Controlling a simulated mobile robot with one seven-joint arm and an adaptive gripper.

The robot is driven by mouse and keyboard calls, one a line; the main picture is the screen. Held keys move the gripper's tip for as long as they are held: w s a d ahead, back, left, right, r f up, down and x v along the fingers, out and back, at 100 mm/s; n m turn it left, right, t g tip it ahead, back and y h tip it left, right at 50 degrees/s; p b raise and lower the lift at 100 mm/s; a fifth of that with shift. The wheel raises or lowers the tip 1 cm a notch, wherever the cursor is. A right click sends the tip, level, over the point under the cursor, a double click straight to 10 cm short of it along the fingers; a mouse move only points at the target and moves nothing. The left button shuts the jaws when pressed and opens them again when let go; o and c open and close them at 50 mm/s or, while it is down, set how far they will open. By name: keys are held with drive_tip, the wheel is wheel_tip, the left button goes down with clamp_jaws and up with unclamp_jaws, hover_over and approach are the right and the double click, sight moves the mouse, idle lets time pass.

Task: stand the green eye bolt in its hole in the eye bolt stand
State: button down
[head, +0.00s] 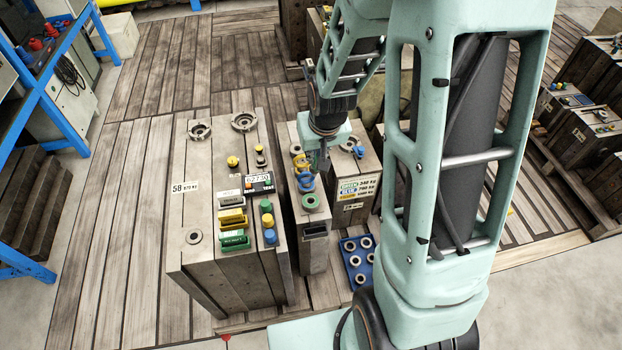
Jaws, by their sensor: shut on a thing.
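The eye bolt stand (315,232) looks like the narrow grey-brown block in the middle of the head view. On its top, a yellow eye bolt (300,162) and a blue eye bolt (306,183) stand in a row. A green ring (310,201) with a pale centre lies at the near end of the row, with nothing seen standing in it. My gripper (316,168) points down just right of the yellow and blue eye bolts, above the block. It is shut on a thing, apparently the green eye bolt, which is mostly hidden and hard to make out.
A large mould block (205,240) marked 58 stands left, with coloured knobs and tags on top. A block with a weight label (358,187) is right of the stand. A blue tray (345,243) of rings lies in front of it. Wooden decking (115,230) is clear at left.

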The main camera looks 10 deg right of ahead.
drive_tip(key=s+f+b+x, duration=0.1)
drive_tip(key=s+b+x, duration=0.1)
drive_tip(key=b+x, duration=0.8)
drive_tip(key=shift+w+f+n, duration=0.3)
drive_tip(key=shift+w+f, duration=1)
drive_tip(key=shift+f, duration=2.6)
drive_tip(key=shift+f, duration=0.15)
drive_tip(key=shift+f+b, duration=0.25)
drive_tip(key=shift+b, duration=0.2)
drive_tip(key=shift+f, duration=0.1)
drive_tip(key=shift+f+b, duration=0.45)
drive_tip(key=shift+b, duration=0.1)
drive_tip(key=shift+f+b, duration=0.5)
drive_tip(key=c, duration=2)
unclamp_jaws()
